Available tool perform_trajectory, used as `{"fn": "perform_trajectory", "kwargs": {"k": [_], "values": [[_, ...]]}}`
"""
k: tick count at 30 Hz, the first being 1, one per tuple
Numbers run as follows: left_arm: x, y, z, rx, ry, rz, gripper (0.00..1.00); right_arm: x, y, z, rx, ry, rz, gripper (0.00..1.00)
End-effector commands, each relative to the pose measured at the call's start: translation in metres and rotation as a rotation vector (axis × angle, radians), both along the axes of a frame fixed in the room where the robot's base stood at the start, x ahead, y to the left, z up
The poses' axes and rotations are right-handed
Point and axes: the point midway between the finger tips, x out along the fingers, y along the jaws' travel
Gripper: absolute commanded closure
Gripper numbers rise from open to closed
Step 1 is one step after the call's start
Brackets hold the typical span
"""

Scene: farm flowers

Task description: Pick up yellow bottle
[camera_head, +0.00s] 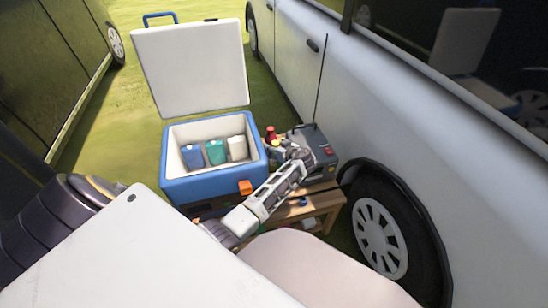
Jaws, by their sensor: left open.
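A small yellow item (275,145), probably the yellow bottle, shows just beyond my left gripper (299,153), beside the cooler's right side. Only a small part of it shows, and its full shape is hard to make out. My left arm reaches up and to the right over a low wooden table, and its open gripper is close to the yellow item. I cannot tell whether the fingers touch it. My right gripper is not in view.
A blue cooler (212,184) with its white lid (191,68) raised holds blue, green and white containers. A red-topped item (270,133) and a dark grey box (320,150) stand near the gripper. The wooden table (325,201) is close to a white vehicle (400,110) and its wheel.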

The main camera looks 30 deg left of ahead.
Motion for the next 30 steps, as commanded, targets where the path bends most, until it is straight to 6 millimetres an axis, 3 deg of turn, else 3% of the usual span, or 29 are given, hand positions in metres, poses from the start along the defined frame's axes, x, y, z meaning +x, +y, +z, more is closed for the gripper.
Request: {"fn": "perform_trajectory", "kwargs": {"k": [11,26,30], "values": [[0.0003,0.0000,0.0009,0.000,-0.001,0.000,0.36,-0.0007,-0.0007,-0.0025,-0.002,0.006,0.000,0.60],[0.0003,0.0002,0.0008,0.000,-0.001,0.000,0.99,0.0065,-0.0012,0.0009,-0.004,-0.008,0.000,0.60],[0.0002,0.0002,0.0007,0.001,0.000,0.000,1.00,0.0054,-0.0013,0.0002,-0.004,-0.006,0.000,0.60]]}}
